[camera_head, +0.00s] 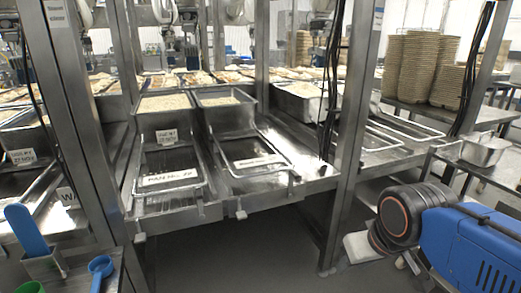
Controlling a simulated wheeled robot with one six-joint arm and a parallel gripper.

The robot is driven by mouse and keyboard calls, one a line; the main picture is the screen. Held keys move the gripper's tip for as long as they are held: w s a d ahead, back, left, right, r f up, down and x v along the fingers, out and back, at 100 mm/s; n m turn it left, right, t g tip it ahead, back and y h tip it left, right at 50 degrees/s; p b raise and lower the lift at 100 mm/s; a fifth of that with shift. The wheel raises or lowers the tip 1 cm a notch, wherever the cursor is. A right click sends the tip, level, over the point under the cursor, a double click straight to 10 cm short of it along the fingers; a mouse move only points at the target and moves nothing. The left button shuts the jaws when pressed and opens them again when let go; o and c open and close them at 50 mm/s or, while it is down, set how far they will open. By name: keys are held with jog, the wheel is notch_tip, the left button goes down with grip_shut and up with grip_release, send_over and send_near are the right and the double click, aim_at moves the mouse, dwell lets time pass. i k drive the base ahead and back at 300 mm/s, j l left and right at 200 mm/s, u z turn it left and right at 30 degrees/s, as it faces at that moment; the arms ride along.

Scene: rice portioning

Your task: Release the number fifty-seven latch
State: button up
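Two metal pans of rice sit side by side on a steel rack, the left pan (165,118) and the right pan (228,112). In front of each is a metal frame, the left frame (148,207) and the right frame (262,175). The left frame carries a white label (170,178) that seems to read "PAN No." with digits too blurred to be sure of. Small metal tabs, the left tab (140,238) and the right tab (241,214), hang at the rack's front edge. I cannot tell which part is the number fifty-seven latch. My gripper's fingers are not in view.
Steel posts, a left post (75,110) and a right post (352,120), flank the pans. Dark cables hang near the right post. A blue scoop (26,232) stands in a holder at lower left. Stacked round baskets (410,68) stand at back right. The floor in front is clear.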

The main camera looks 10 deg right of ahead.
aim_at(292, 174)
jog(key=i+j+z, duration=0.15)
jog(key=i+j, duration=0.15)
jog(key=i+j+z, duration=0.15)
jog(key=i+j, duration=0.15)
jog(key=j, duration=0.15)
jog(key=i+j+z, duration=0.15)
jog(key=i+j, duration=0.15)
jog(key=i+j+z, duration=0.15)
jog(key=j, duration=0.4)
jog(key=k+j+u, duration=0.1)
jog(key=k+u, duration=0.15)
jog(key=u, duration=0.25)
jog(key=k+j+u, duration=0.2)
jog(key=u, duration=0.25)
jog(key=k+j+u, duration=0.2)
jog(key=u, duration=0.3)
jog(key=z, duration=1.85)
